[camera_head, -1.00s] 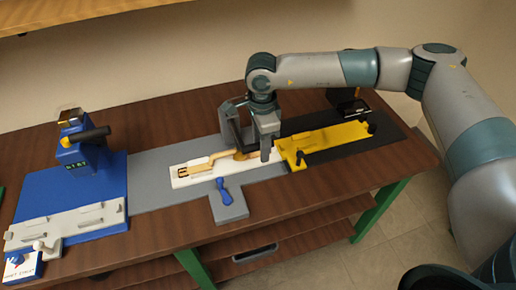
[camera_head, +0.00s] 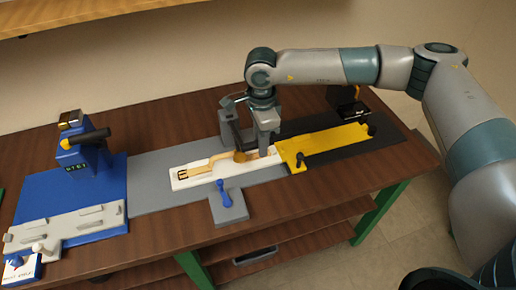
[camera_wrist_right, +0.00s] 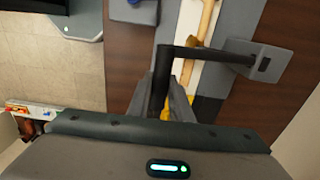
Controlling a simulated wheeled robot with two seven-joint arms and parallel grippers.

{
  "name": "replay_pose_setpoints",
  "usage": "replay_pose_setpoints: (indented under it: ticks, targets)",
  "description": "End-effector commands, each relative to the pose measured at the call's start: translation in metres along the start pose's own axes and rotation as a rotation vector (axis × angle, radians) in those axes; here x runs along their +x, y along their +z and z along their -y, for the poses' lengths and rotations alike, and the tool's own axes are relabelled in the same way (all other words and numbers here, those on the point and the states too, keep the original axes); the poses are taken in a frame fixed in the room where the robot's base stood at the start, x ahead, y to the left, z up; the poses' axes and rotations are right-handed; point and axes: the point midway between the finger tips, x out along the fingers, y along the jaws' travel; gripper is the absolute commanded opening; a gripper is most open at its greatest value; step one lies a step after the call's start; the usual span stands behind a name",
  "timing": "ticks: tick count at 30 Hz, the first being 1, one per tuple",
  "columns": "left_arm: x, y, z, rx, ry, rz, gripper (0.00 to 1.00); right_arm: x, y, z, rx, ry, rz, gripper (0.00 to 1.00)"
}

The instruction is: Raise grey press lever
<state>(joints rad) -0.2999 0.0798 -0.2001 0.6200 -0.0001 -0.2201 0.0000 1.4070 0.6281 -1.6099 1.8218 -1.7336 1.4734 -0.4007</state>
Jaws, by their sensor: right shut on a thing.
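The press lever shows in the right wrist view as a dark bar (camera_wrist_right: 215,54) running from a grey post plate (camera_wrist_right: 262,62) to an upright dark handle. My right gripper (camera_wrist_right: 165,98) is shut on that handle. In the head view my right gripper (camera_head: 266,145) is above the white fixture strip (camera_head: 182,183), and the lever (camera_head: 235,134) shows as a dark slanted bar just left of it. The handle is mostly hidden there by the fingers. A tan wooden neck (camera_head: 215,162) lies on the white strip below the lever. My left gripper is in no view.
A yellow slide (camera_head: 335,141) with dark knobs lies right of the lever. A blue handle (camera_head: 224,193) stands on a grey plate in front. A blue station (camera_head: 85,160) with a black handle and display is at left. Brown table (camera_head: 160,235) is bare in front.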

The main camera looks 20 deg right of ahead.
Motion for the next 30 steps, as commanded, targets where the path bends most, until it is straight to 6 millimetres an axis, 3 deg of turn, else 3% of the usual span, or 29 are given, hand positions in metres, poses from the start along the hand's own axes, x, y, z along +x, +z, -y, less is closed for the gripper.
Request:
replay_pose_setpoints:
  ticks: [30]
  targets:
    - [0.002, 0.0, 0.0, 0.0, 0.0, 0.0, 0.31, -0.016, 0.0, 0.006, 0.0, -0.003, 0.001, 0.06]
